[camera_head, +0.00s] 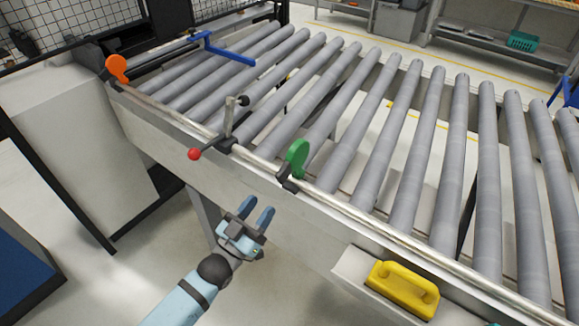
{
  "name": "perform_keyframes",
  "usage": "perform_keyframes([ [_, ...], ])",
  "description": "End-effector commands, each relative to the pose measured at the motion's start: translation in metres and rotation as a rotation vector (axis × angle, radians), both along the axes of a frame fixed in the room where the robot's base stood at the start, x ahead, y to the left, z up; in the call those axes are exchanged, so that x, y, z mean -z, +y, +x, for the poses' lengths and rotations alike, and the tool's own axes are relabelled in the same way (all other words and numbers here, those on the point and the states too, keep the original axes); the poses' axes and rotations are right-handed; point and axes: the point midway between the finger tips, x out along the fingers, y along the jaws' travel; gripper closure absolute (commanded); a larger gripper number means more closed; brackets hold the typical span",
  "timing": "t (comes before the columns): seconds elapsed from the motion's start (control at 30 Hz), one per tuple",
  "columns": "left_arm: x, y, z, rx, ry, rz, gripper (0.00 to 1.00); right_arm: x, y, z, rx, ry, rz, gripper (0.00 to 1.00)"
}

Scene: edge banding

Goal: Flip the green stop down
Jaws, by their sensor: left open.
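The green stop (298,157) is a rounded green paddle on a dark bracket on the near rail of the roller conveyor (400,231). It stands up above the rail, beside the rollers. My left gripper (256,212) is open and empty. In the picture it is below and left of the green stop, in front of the conveyor's near side, and apart from the stop. My right gripper is not in view.
A red-knobbed lever (195,154) sits on the rail left of the stop. An orange stop (117,68) and a blue bar (229,50) are farther left. A yellow handled block (402,289) lies on a ledge at the lower right. Floor shows around my left arm.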

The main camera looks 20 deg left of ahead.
Motion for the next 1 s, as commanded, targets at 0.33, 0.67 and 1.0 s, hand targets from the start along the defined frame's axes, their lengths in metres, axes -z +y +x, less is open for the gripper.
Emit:
perform_keyframes([
  [0.33, -0.031, -0.024, 0.065, -0.001, -0.002, -0.001, 0.57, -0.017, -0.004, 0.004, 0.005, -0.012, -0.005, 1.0],
  [0.67, -0.043, -0.035, 0.096, -0.001, 0.001, 0.0, 0.57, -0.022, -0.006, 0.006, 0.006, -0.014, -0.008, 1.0],
  [1.0, -0.043, -0.035, 0.098, -0.001, 0.002, 0.0, 0.64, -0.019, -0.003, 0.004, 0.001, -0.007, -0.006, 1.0],
])
